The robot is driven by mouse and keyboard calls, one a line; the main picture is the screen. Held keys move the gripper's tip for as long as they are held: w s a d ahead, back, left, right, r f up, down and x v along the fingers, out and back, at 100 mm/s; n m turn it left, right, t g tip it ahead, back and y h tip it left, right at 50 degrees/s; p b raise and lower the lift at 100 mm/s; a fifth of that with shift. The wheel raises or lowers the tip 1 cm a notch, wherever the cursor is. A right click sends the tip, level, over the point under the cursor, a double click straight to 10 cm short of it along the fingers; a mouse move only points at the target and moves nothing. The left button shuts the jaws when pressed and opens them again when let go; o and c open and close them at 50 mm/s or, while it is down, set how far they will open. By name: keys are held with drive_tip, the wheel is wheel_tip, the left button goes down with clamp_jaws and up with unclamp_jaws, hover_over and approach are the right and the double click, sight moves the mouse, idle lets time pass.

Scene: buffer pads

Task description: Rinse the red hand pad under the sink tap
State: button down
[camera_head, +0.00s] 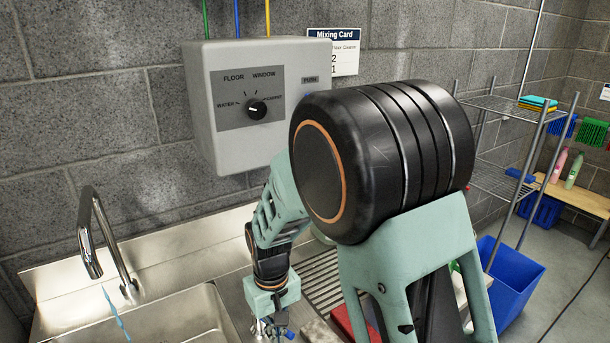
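The sink tap (92,240) arches over the steel sink basin (195,318) at the lower left. A thin blue water stream (116,314) falls below its spout. My gripper (272,330) points down at the bottom edge, just right of the basin; its fingertips are small and partly cut off, so I cannot tell whether they are open or hold anything. A red object (343,320), perhaps the red hand pad, shows in part on or near the ribbed drainboard, right of my gripper. My arm covers much of it.
A grey dispenser box (250,145) with a dial hangs on the wall above the drainboard (322,280). A wire shelf (495,105) with coloured cloths stands at the right. A blue bin (515,278) is on the floor. My arm blocks the centre.

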drive_tip(key=shift+w+d, duration=0.85)
drive_tip(key=shift+w, duration=0.05)
drive_tip(key=shift+w+d, duration=0.45)
drive_tip(key=shift+w, duration=0.4)
drive_tip(key=r+p, duration=0.1)
drive_tip(key=s+r+p, duration=0.1)
drive_tip(key=r, duration=0.1)
drive_tip(key=a+r+p, duration=0.1)
drive_tip(key=r, duration=0.1)
drive_tip(key=shift+s, duration=0.35)
drive_tip(key=shift+s+r, duration=0.1)
drive_tip(key=shift+r, duration=0.05)
